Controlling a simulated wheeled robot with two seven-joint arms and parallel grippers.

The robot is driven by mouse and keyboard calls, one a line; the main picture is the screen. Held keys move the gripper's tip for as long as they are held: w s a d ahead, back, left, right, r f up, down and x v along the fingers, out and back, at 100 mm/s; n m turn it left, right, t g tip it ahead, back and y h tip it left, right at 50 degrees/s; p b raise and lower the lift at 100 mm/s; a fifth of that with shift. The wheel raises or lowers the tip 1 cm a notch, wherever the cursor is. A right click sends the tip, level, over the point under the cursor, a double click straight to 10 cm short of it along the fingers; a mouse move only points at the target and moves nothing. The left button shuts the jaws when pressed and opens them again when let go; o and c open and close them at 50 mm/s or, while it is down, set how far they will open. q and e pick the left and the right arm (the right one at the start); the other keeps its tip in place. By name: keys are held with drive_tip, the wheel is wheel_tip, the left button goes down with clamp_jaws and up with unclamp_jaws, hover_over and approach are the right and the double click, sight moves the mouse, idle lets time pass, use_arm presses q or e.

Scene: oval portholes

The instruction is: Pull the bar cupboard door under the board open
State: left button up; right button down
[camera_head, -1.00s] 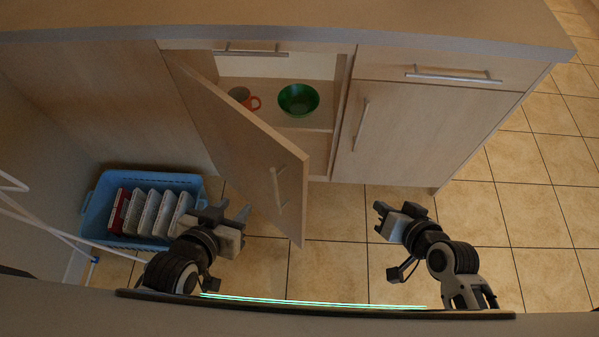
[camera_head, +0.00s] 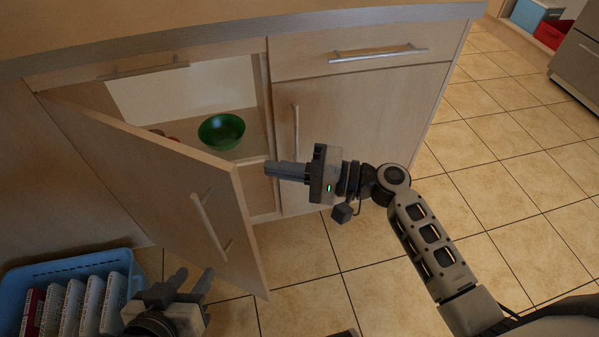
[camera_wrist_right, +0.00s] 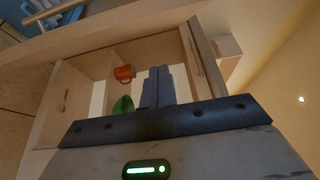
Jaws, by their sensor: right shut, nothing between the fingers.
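The cupboard door (camera_head: 165,185) under the board (camera_head: 230,32) stands partly open, swung out to the left, with a bar handle (camera_head: 210,222) on its outer face. My left gripper (camera_head: 195,285) is open and empty at the lower left, in front of the door near its lower part and apart from the handle. My right gripper (camera_head: 270,168) is shut and empty, its fingers pointing left towards the cupboard opening, right of the door's free edge. In the right wrist view its closed fingers (camera_wrist_right: 158,88) point at the open cupboard interior.
A green bowl (camera_head: 222,131) and an orange mug (camera_wrist_right: 125,73) stand inside the cupboard. A second closed door (camera_head: 365,120) with an upright handle is to the right. A blue crate (camera_head: 75,262) with several packages stands lower left. Tiled floor (camera_head: 500,200) is clear at the right.

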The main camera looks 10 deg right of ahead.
drive_tip(key=s+a, duration=0.1)
drive_tip(key=a, duration=0.5)
drive_tip(key=shift+s+p, duration=0.3)
drive_tip(key=shift+p, duration=0.1)
